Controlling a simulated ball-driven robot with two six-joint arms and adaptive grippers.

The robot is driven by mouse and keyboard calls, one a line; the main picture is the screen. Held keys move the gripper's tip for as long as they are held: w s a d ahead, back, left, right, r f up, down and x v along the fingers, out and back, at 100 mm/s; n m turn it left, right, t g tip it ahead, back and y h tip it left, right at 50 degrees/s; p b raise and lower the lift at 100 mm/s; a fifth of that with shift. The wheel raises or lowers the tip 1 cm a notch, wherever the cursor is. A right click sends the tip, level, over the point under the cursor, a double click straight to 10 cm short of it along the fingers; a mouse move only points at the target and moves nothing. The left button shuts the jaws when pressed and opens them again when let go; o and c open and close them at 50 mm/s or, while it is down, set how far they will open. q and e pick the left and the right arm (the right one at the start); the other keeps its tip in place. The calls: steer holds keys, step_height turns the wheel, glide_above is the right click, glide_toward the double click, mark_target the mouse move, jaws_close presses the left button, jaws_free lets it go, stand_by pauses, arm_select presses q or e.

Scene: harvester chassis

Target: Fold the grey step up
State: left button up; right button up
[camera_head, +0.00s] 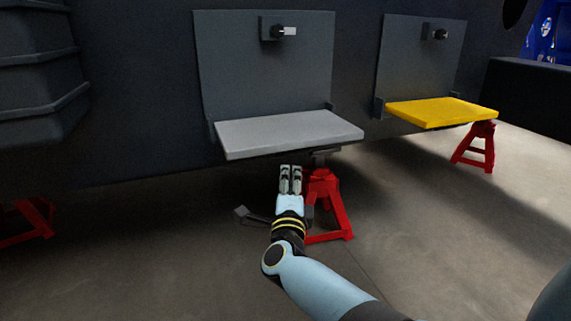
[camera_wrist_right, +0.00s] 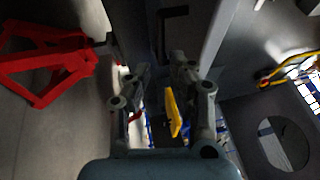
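The grey step (camera_head: 288,132) is folded down and lies about level in the head view, its rear edge at a dark upright plate (camera_head: 265,75). A latch with a light tip (camera_head: 285,32) sits near the top of that plate. My right gripper (camera_head: 291,170) is just below the step's front edge in the head view, its fingers pointing up. In the right wrist view the gripper (camera_wrist_right: 157,80) is open, with a gap between its fingers and nothing held. I cannot tell whether it touches the step. My left gripper is not in view.
A red stand (camera_head: 328,205) is close to the right of my right gripper; a red stand (camera_wrist_right: 45,65) also shows in the right wrist view. A yellow step (camera_head: 440,112), also down, is at the right. The floor in front is mostly clear.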

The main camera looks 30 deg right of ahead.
mark_target(291, 153)
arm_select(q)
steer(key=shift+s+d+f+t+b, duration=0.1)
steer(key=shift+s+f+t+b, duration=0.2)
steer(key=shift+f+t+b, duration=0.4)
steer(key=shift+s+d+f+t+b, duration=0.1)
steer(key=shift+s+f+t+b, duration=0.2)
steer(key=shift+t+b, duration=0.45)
arm_select(e)
steer(key=shift+x, duration=5)
steer(key=shift+s, duration=0.1)
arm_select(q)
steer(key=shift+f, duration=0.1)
arm_select(e)
jaws_close()
